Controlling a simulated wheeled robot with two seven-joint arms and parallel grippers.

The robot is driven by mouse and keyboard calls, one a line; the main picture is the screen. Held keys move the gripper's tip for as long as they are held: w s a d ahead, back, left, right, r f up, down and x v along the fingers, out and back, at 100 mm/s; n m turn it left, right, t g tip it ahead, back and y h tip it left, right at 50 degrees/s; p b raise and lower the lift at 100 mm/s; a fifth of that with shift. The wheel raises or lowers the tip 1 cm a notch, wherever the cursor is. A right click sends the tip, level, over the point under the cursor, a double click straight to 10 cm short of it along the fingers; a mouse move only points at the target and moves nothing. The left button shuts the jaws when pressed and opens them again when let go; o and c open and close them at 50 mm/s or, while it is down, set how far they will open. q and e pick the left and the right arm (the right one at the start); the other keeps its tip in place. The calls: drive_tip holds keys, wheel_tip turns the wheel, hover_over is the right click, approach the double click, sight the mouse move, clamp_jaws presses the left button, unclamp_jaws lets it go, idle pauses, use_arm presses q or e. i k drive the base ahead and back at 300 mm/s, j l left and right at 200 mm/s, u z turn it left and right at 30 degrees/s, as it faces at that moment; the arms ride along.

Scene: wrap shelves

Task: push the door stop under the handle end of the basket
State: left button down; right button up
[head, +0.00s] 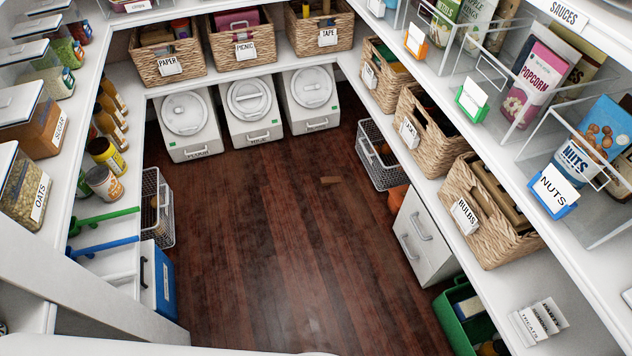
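Another wire basket (157,208) stands on the floor at the left, partly under the left shelf. I cannot tell from this view which basket is meant. Neither of my grippers is in view.
White bins (250,110) stand under the back shelf. A grey drawer unit (422,235) and a green crate (467,315) stand along the right, a blue box (160,280) at the left. An orange object (398,196) sits beside the drawers. The middle floor is clear.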

sight(325, 180)
drive_tip(key=z, duration=0.55)
drive_tip(key=i+j+z, duration=0.45)
drive_tip(key=j, duration=0.15)
drive_tip(key=j+z, duration=0.25)
drive_tip(key=i+j+z, duration=0.25)
drive_tip(key=j, duration=0.2)
drive_tip(key=k, duration=0.1)
